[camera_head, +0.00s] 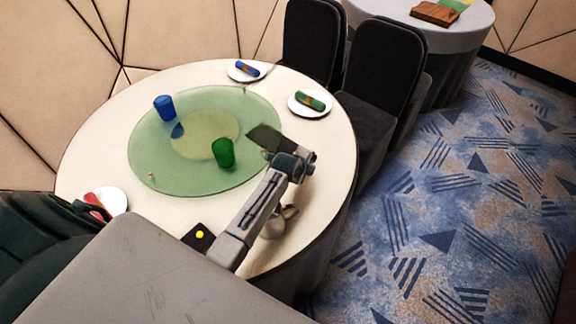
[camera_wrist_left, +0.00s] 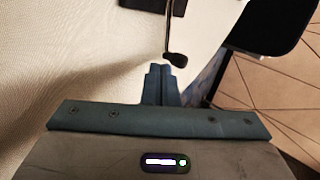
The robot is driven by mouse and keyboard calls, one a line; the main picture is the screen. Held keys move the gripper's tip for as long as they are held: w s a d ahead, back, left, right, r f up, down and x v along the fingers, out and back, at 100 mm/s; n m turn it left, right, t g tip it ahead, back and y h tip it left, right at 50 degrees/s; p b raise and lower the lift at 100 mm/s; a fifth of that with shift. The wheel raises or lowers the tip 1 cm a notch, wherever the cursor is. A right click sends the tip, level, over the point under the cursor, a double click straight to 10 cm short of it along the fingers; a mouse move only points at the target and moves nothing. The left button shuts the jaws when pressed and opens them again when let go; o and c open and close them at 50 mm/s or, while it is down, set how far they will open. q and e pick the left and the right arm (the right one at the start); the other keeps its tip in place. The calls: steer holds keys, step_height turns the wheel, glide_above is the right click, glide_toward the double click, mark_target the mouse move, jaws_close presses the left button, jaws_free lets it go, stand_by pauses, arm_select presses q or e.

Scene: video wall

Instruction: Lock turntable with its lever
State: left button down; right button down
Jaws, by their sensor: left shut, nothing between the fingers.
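A round translucent green turntable (camera_head: 150,155) lies on the cream table. A lever with a thin metal rod and a dark knob (camera_wrist_left: 175,60) shows at the top middle of the left wrist view; I cannot pick it out surely in the head view. My left gripper (camera_wrist_left: 160,72) is shut and empty, its fingertips just short of the knob in the picture. The knob appears apart from them. My right gripper is not in view.
A blue cup (camera_head: 164,107) and green cup (camera_head: 223,152) stand on the turntable. Plates with rolls (camera_head: 312,103) sit around the table (camera_head: 85,165). A black pad with a yellow dot (camera_head: 199,236) is near its front. Black chairs (camera_head: 385,65) stand right; carpet beyond is open.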

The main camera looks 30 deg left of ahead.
arm_select(q)
steer(key=shift+s+a+r, duration=0.1)
steer(key=shift+a, duration=0.2)
steer(key=shift+s+a, duration=0.1)
steer(key=shift+a, duration=0.3)
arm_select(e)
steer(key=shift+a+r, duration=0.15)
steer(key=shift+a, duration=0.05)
